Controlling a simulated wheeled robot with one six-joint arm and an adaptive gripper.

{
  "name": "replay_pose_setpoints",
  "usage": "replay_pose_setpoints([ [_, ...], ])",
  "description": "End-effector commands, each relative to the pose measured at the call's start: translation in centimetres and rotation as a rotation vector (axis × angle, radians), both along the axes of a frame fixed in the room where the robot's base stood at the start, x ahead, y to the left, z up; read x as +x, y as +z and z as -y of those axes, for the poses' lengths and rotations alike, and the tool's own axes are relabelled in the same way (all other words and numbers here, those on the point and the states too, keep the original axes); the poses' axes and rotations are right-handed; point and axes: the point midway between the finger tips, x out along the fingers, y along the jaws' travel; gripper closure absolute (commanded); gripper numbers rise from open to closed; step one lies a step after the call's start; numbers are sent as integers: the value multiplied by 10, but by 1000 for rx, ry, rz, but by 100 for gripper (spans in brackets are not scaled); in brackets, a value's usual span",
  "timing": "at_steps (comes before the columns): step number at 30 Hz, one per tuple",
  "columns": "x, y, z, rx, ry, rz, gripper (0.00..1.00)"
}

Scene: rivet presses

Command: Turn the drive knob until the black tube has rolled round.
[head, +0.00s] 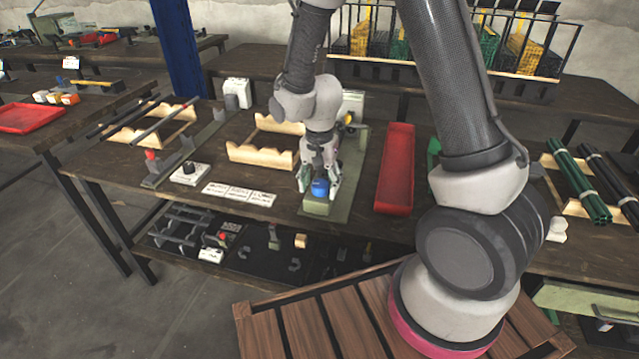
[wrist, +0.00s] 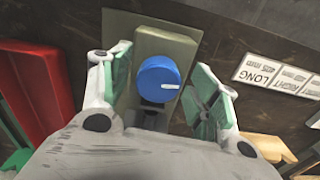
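A blue knob with a white mark (wrist: 158,79) sits on a grey-green machine base (wrist: 150,25). In the head view the blue knob (head: 320,187) is at the front of that base, under my gripper (head: 318,180). In the wrist view my gripper (wrist: 163,88) is open, its green-padded fingers on either side of the knob with gaps between. A black knob (head: 188,168) stands on a white block farther left. Dark tubes (head: 122,117) lie across a wooden rack at the left. I cannot tell whether a tube lies in the machine; my arm hides part of it.
A red tray (head: 396,168) lies right of the machine. An empty-looking notched wooden rack (head: 262,155) stands left of it, with white label cards (head: 240,194) in front. Bundled green tubes (head: 580,185) and black tubes (head: 612,180) lie at the far right. A lower shelf holds small parts.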

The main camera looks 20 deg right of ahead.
Motion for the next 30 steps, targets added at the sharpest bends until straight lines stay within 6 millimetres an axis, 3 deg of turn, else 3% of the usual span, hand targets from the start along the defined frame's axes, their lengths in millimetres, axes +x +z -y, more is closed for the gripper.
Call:
replay_pose_setpoints([
  [1,0,0,0,0,0,0,52],
  [6,0,0,0,0,0,0,83],
  [17,0,0,0,0,48,0,83],
  [30,-1,0,2,0,333,0,83],
])
